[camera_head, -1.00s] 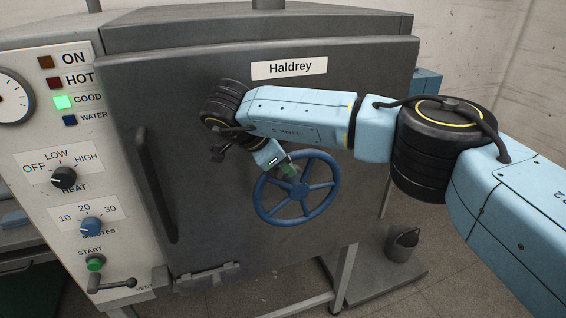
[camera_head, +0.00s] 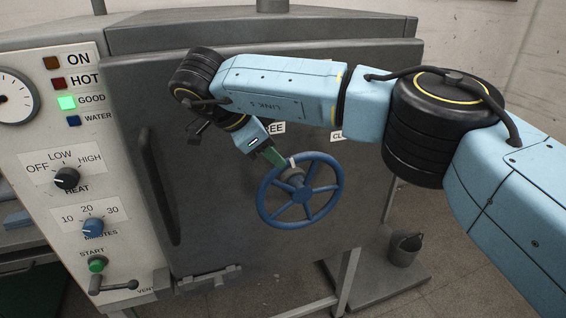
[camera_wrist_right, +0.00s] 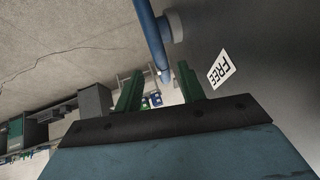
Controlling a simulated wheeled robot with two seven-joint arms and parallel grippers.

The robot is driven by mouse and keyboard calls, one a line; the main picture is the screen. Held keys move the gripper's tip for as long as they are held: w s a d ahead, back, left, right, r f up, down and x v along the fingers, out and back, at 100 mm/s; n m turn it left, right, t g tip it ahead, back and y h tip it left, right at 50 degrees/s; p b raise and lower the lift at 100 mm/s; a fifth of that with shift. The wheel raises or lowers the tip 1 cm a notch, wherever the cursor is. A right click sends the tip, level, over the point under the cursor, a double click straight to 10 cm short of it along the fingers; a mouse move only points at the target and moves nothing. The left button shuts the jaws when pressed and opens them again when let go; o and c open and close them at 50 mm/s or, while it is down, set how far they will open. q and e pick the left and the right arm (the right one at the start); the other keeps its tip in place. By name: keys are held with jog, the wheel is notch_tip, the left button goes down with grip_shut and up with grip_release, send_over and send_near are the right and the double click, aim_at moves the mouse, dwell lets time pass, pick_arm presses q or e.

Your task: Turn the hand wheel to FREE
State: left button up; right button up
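The blue hand wheel (camera_head: 301,208) is on the dark grey door, with its hub and spokes showing. My right gripper (camera_head: 277,160) is at the wheel's upper left rim, with green fingers. In the right wrist view the fingers (camera_wrist_right: 160,80) stand wide apart, and the blue rim (camera_wrist_right: 152,38) shows between and beyond their tips. I cannot tell whether they touch it. A FREE label (camera_head: 277,128) is partly hidden behind my arm above the wheel; it shows whole in the right wrist view (camera_wrist_right: 220,69). Another label (camera_head: 337,136), starting "CL", is mostly hidden. My left gripper is not in view.
A long dark door handle (camera_head: 158,187) stands left of the wheel. The control panel (camera_head: 50,235) with knobs and a lit green GOOD lamp (camera_head: 67,103) is at far left. A bucket (camera_head: 405,249) stands low at right. The door below the wheel is clear.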

jog(key=v, duration=0.6)
jog(key=shift+r, duration=0.2)
jog(key=shift+s+a, duration=0.1)
